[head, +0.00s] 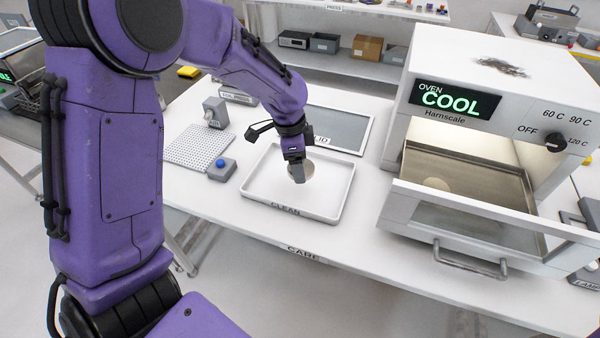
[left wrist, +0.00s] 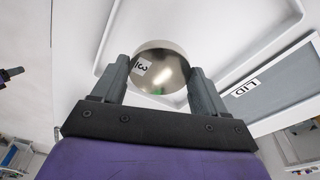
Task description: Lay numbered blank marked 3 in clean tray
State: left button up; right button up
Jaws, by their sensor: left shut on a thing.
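My left gripper (head: 297,178) is shut on a pale, shiny round blank (head: 310,172), over the white tray labelled CLEAN (head: 265,201). In the left wrist view, the domed metal blank (left wrist: 160,82) sits between the two fingers (left wrist: 158,88), with a small white label that looks like a 3. I cannot tell whether the blank touches the tray floor. A small dark and purple part, seemingly my right gripper (left wrist: 12,74), shows at the left edge of the left wrist view; its fingers are too small to read.
The oven (head: 460,110) reads COOL; its front is open and another round blank (head: 437,184) lies inside. A grey LID panel (head: 335,128) lies behind the tray. A pegboard (head: 199,147) and a blue-button box (head: 222,169) stand to the left.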

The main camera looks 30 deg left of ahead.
pick_arm(q)
jog(key=w+f, duration=0.1)
jog(key=f, duration=0.1)
jog(key=a+f, duration=0.1)
jog(key=f, duration=0.1)
jog(key=w+f+p, duration=0.1)
jog(key=f, duration=0.2)
jog(key=shift+w+a, duration=0.35)
jog(key=shift+r, duration=0.1)
jog(key=shift+s, duration=0.15)
jog(key=o, duration=1.5)
jog(key=shift+c, duration=0.2)
notch_tip(320, 180, up, 12)
jog(key=s+a+b, duration=0.1)
jog(key=shift+a, duration=0.2)
